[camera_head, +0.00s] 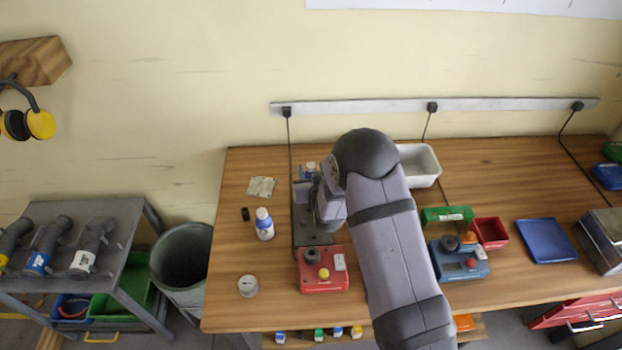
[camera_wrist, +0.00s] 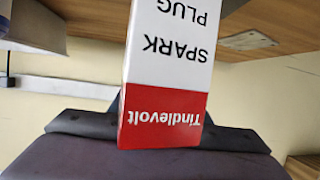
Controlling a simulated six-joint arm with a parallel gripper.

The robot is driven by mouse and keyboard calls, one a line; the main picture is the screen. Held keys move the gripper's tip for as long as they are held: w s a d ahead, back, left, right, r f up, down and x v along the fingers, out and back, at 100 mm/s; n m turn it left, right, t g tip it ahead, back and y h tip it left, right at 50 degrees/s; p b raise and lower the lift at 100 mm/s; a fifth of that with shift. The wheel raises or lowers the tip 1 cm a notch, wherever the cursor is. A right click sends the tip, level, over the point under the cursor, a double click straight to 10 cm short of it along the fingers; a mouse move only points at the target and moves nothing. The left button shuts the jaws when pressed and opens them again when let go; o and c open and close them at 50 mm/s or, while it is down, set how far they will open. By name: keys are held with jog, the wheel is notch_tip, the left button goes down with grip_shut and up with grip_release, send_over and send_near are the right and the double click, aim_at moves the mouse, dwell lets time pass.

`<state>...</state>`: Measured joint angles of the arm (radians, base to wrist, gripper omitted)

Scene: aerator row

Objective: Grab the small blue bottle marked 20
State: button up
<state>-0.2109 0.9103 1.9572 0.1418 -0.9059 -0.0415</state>
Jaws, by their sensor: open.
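No number 20 is readable in either view. Small bottles stand on the low shelf at the table's front, among them two with blue, one at left (camera_head: 280,337) and one farther right (camera_head: 337,331). My gripper (camera_head: 308,190) is low over the dark strip at the back, partly hidden by my wrist. It is open. In the wrist view, a white and red spark plug box (camera_wrist: 165,80) fills the middle, close to the camera, covering much of the gripper. No bottle shows there.
A red box with a yellow button (camera_head: 323,270) stands in front. A white tin (camera_head: 248,286) and black cap (camera_head: 245,214) are at left. A white tray (camera_head: 418,165) and blue tray (camera_head: 546,241) lie right.

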jog(key=shift+c, duration=0.4)
grip_shut()
jog(key=shift+r, duration=0.1)
notch_tip(320, 180, up, 10)
jog(key=b, duration=0.3)
